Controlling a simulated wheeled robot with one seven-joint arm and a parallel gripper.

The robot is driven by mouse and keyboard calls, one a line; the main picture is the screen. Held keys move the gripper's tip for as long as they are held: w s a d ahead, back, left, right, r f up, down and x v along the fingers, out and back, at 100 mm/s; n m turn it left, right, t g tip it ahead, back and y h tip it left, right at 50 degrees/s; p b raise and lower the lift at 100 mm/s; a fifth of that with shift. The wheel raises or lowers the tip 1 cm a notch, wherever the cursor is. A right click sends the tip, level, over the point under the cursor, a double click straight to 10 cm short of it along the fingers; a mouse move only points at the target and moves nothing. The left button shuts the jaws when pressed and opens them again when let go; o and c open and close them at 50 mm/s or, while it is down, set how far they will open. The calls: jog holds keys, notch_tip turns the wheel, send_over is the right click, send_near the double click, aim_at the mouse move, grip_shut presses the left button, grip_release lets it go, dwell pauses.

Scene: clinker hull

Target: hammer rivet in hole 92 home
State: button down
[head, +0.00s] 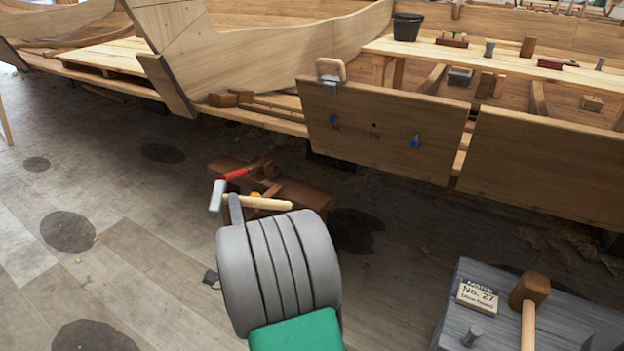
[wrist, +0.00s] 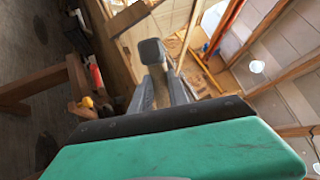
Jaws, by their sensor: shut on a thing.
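My gripper (wrist: 162,92) is shut on a hammer (wrist: 152,52), whose dark grey head shows beyond the fingers in the wrist view. In the head view, its pale wooden handle (head: 264,203) sticks out to the right of my gripper (head: 236,208). The gripper is in the air, left of and lower in the picture than the hull plank (head: 350,105). The plank carries two small blue pieces (head: 415,141) and some small dark spots (head: 374,125). No hole numbers are readable, and I cannot tell which spot is the rivet in hole 92.
A brown bench (head: 300,193) with a red-handled tool (head: 237,173) stands behind my gripper. A wooden clamp (head: 331,70) grips the plank's top edge. A grey block (head: 455,300) with a "No. 27" card (head: 477,296) and mallet (head: 529,290) stands lower right. Floor on the left is open.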

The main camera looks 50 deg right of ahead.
jog(key=s+d+r+m+g+h+p, duration=0.1)
jog(key=s+d+r+m+g+h, duration=0.2)
jog(key=s+d, duration=0.3)
jog(key=s+d+r+m+g+h, duration=0.3)
jog(key=s+d, duration=0.4)
jog(key=d, duration=0.4)
jog(key=shift+r+m+g+h+p, duration=0.15)
jog(key=shift+m+g+h+p, duration=0.2)
jog(key=shift+m+g+h, duration=0.3)
jog(key=shift+w+d, duration=0.1)
